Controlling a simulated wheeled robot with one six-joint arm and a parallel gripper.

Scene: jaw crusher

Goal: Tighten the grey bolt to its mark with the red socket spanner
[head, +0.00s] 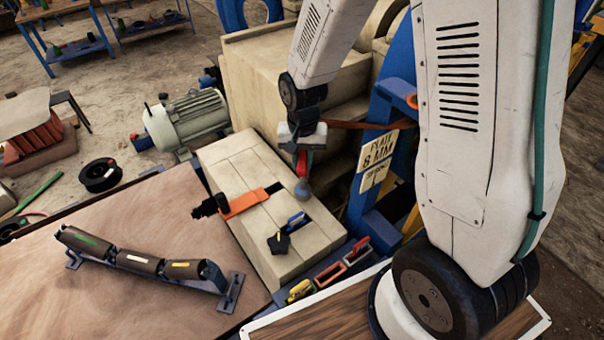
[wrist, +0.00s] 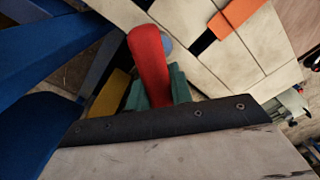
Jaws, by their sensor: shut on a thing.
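My gripper (head: 304,148) is shut on the red socket spanner (head: 304,164) above the pale block of the crusher. In the wrist view the spanner's red handle (wrist: 149,62) stands out from between the green fingers (wrist: 155,92). A round grey head, which looks like the grey bolt (head: 302,190), shows just below the spanner in the head view. In the wrist view a small part of a round grey-blue thing (wrist: 167,43) shows beside the red handle. I cannot tell whether the spanner touches the bolt, and I see no mark.
An orange piece with a black end (head: 243,203) and a blue-handled piece (head: 296,220) lie on the block's top. A blue frame with a plate sign (head: 375,160) stands close on the right. Rollers (head: 137,260) lie on the bench at the left. Coloured items (head: 330,275) line the front.

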